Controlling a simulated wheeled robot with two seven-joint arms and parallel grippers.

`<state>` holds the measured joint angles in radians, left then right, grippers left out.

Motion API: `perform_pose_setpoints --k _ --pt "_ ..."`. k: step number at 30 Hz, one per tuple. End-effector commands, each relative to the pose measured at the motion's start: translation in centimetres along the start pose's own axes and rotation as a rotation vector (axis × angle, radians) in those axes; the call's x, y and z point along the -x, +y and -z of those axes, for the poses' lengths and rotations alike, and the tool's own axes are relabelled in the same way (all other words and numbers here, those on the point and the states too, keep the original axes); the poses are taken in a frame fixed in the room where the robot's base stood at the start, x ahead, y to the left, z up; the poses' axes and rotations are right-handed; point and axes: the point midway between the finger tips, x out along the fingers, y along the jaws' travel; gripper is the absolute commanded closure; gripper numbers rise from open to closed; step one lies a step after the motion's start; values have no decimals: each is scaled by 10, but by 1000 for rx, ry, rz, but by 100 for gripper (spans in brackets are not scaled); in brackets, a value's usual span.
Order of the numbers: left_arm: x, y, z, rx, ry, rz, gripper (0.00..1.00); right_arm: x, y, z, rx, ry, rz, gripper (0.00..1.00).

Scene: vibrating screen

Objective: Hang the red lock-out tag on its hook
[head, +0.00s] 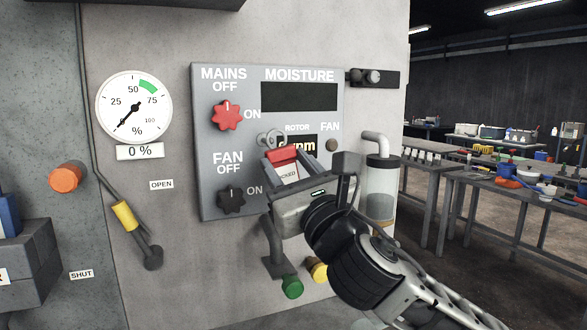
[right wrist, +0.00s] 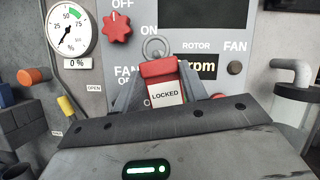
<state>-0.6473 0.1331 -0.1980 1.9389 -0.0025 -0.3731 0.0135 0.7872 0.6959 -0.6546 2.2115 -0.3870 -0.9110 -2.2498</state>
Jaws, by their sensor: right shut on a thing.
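The red lock-out tag (head: 284,155) has a white label reading LOCKED. My right gripper (head: 283,163) is shut on it in front of the grey control panel (head: 213,160). In the right wrist view the tag (right wrist: 158,69) stands upright between the fingers, label towards the camera. A metal ring (right wrist: 156,48) shows just above the tag. In the head view, round metal loops (head: 269,138) show there, just left of the ROTOR label. I cannot tell which part is the hook or whether tag and hook touch. My left gripper is not in view.
The panel has a red MAINS knob (head: 227,115) and a black FAN knob (head: 231,199). A dial gauge (head: 134,107) and yellow-gripped lever (head: 125,215) are at left. A clear cylinder (head: 381,190) stands right of the gripper. Green (head: 291,287) and yellow knobs are below.

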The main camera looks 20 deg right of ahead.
Motion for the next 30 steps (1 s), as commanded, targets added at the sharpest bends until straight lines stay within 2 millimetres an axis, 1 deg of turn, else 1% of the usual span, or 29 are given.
perform_pose_setpoints --k 16,22,30 --pt "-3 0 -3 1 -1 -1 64 -29 0 16 0 0 1 79" --pt "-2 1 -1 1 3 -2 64 -35 2 24 2 0 1 79" --pt "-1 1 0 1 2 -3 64 -37 3 30 2 0 0 79"
